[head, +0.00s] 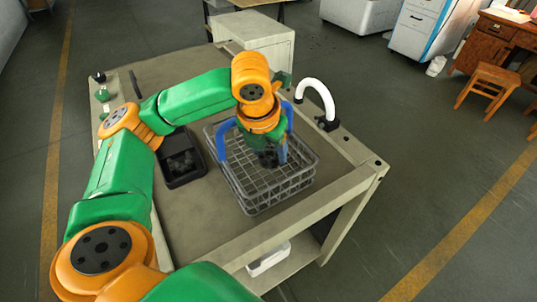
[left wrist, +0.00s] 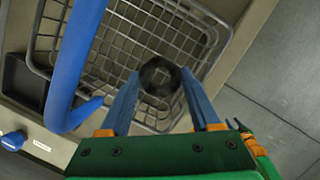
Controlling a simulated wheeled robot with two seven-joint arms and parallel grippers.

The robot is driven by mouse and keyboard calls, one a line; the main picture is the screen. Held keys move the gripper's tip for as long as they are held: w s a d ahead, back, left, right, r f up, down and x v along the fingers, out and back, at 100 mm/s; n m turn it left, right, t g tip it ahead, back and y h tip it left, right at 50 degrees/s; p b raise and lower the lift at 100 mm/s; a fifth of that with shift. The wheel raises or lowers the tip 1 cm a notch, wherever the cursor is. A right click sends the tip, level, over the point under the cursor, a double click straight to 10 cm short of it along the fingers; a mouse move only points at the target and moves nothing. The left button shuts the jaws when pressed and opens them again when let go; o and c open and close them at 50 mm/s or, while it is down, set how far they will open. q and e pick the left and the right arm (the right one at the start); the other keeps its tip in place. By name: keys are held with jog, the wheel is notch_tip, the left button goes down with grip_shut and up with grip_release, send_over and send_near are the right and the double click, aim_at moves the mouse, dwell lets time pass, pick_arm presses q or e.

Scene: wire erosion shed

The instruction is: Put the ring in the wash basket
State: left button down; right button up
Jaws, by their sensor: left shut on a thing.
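The wash basket (head: 292,187) is a grey wire basket on the bench top, and its mesh also fills much of the left wrist view (left wrist: 125,55). The ring (left wrist: 160,76) is dark and round with a central hole. My left gripper (left wrist: 160,90) is shut on the ring, with a blue finger on each side. In the head view my left gripper (head: 268,158) points down over the basket's inside, and the ring shows only as a dark patch. I cannot tell whether the ring touches the basket floor. My right gripper is not in view.
A blue curved bar (left wrist: 75,75) rises at the basket, close to my left gripper. A black tray (head: 182,180) with dark contents stands left of the basket. A white curved spout (head: 318,92) stands behind it to the right. The bench's front (head: 240,242) is clear.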

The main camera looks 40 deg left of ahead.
pick_arm(q)
jog(key=x, duration=0.2)
jog(key=shift+f, duration=0.4)
jog(key=shift+w, duration=0.15)
jog(key=shift+d+f, duration=0.1)
jog(key=shift+f, duration=0.5)
jog(key=shift+c, duration=0.6)
grip_release()
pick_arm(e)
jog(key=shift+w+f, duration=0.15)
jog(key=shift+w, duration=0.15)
pick_arm(q)
jog(key=shift+r, duration=0.1)
